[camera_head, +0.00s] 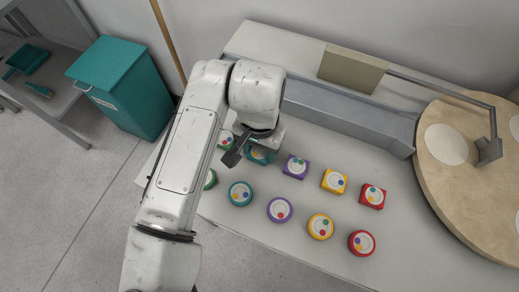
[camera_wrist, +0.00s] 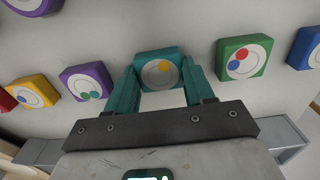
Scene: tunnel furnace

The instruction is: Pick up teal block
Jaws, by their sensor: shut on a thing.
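The teal block (camera_wrist: 150,58) is square with rounded edges and has a pale round face with a yellow dot. In the wrist view it sits between the two teal fingers of my gripper (camera_wrist: 160,76), which is shut on it from both sides. In the head view, the teal block (camera_head: 260,156) shows partly below my gripper (camera_head: 257,147), with the rest hidden by my wrist. I cannot tell whether the block is clear of the table.
A purple block (camera_head: 296,167) stands right of the teal one, and a green block (camera_head: 225,140) left of it. Yellow (camera_head: 334,181) and red (camera_head: 372,196) blocks continue the row. Round pieces, including a teal one (camera_head: 240,193), line the front. A grey conveyor channel (camera_head: 345,112) runs behind.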

